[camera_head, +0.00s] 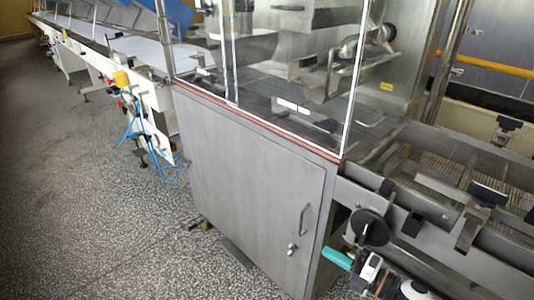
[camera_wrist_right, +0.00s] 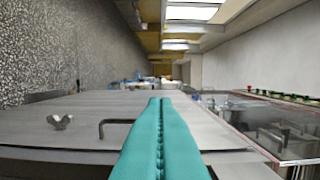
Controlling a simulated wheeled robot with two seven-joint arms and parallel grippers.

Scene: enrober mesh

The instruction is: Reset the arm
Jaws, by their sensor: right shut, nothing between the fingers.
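My right gripper (camera_head: 328,253) shows at the lower right of the head view, with teal fingers pressed together and nothing between them. It is in front of the lower right side of the steel cabinet, to the right of its door. In the right wrist view its shut teal fingers (camera_wrist_right: 160,102) point away along the cabinet front. Part of my right arm (camera_head: 385,278) shows at the bottom edge of the head view. My left gripper is in neither view.
The steel cabinet (camera_head: 245,180) has a bar handle (camera_head: 304,220) and a small latch (camera_head: 292,249); a clear guard (camera_head: 290,75) stands on top. A black round knob (camera_head: 370,228) is close to my right gripper. A mesh conveyor (camera_head: 475,175) lies at right. Speckled floor (camera_head: 80,215) is open at left.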

